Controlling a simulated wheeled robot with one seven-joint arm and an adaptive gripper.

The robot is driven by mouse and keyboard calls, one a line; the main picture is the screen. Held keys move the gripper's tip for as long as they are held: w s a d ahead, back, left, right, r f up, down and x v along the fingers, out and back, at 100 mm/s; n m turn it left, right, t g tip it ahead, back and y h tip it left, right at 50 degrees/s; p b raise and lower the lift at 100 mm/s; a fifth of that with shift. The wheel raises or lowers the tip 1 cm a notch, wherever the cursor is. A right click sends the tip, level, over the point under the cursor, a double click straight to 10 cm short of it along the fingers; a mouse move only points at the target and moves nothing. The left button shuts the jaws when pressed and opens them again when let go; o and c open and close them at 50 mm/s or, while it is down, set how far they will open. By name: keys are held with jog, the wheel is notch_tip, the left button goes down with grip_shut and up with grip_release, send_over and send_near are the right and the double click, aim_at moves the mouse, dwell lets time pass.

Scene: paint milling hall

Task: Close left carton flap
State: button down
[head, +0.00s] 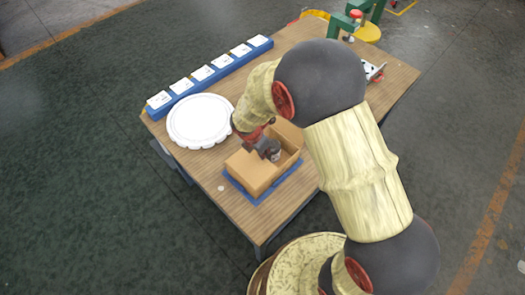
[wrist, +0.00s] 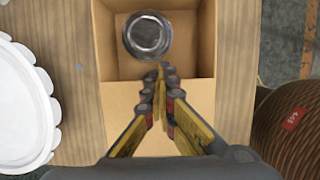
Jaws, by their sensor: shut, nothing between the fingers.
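An open tan carton (head: 289,163) stands on the wooden table, with a dark metal can (head: 275,155) inside it. In the wrist view the can (wrist: 147,36) is upright in the open part of the carton, beyond my fingertips. The left carton flap (head: 247,168) is a plain tan panel on the carton's left side. It also shows in the wrist view (wrist: 115,100), below the opening and partly behind my fingers; I cannot tell its exact angle. My gripper (wrist: 161,70) is shut and empty, its tips over the flap's inner edge; contact is unclear. It also shows in the head view (head: 272,153).
A blue mat (head: 237,188) lies under the carton. A white round lid-like disc (head: 200,120) lies to its left. A blue strip (head: 183,93) with several white labels runs along the table's far left edge. A brown ribbed drum (wrist: 285,130) stands beside the table.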

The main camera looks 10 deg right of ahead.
jog(key=shift+s, duration=0.1)
jog(key=shift+r+p, duration=1.1)
jog(key=shift+p, duration=0.15)
notch_tip(320, 180, up, 13)
jog(key=p, duration=0.4)
